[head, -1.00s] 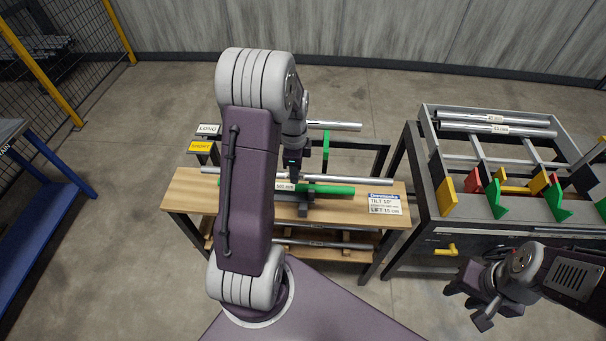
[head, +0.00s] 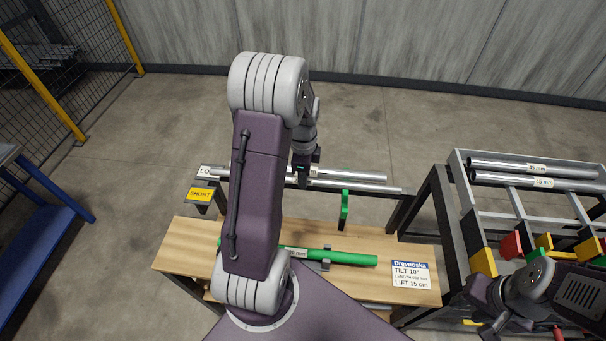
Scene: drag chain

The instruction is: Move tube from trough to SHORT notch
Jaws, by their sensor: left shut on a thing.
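My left gripper (head: 302,176) is shut on a silver tube (head: 345,184) at the back rack, above and behind the wooden bench. Another silver tube (head: 360,176) lies close behind it, and the two overlap in this view. My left arm hides the tubes' left parts, so I cannot tell whether the held tube touches the rack. The yellow SHORT sign (head: 200,195) is at the rack's left end, in front of the partly hidden LONG sign (head: 205,171). My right gripper (head: 482,314) is empty and looks open at the lower right.
A green tube (head: 340,257) lies on the wooden bench (head: 410,256) beside a white instruction card (head: 411,275). A green bracket (head: 345,209) stands upright at the rack. A metal frame with silver tubes (head: 530,168) and coloured dividers is at right.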

